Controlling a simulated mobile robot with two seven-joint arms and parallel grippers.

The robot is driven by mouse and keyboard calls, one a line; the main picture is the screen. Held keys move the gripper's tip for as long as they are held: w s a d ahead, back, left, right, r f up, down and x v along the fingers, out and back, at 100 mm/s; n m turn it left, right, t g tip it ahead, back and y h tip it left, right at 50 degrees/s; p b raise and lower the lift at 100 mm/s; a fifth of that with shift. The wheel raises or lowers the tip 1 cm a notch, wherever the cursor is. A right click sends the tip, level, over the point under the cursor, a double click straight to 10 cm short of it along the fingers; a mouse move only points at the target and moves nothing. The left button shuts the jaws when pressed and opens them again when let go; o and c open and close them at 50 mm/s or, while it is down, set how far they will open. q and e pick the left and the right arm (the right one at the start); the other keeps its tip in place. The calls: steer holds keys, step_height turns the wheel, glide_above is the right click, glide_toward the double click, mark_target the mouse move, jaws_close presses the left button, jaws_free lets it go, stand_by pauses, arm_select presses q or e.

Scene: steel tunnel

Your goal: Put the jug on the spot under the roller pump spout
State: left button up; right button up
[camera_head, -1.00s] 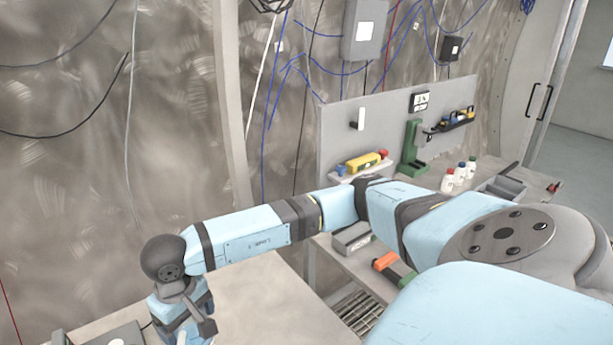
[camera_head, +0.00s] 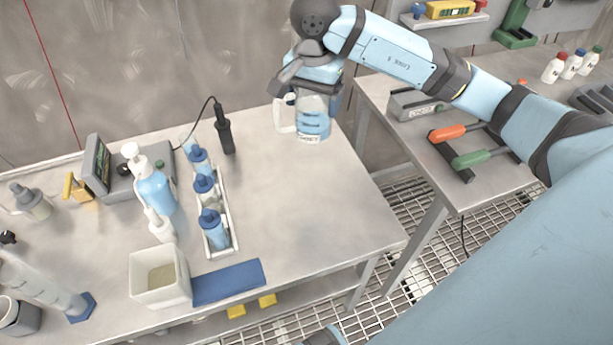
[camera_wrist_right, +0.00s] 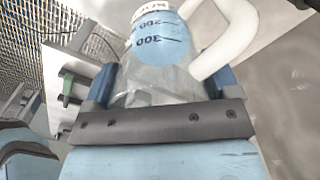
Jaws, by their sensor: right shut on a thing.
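My left gripper is not in view.
The left bench (camera_head: 300,200) holds a bottle rack (camera_head: 232,238), a blue squeeze bottle (camera_head: 155,190), a meter with a screen (camera_head: 98,165), a white tub (camera_head: 160,280) and a blue mat (camera_head: 228,282). Its middle right is clear. A second bench (camera_head: 400,140) stands right, across a gap.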

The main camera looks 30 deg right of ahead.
step_height(320, 180, down, 19)
steer(key=shift+f+p, duration=0.15)
steer(key=shift+p, duration=0.25)
steer(key=shift+f, duration=0.15)
steer(key=shift+f, duration=0.1)
steer(key=shift+f+b, duration=0.15)
steer(key=shift+b, duration=0.2)
steer(key=o, duration=0.9)
steer(key=shift+c, duration=0.2)
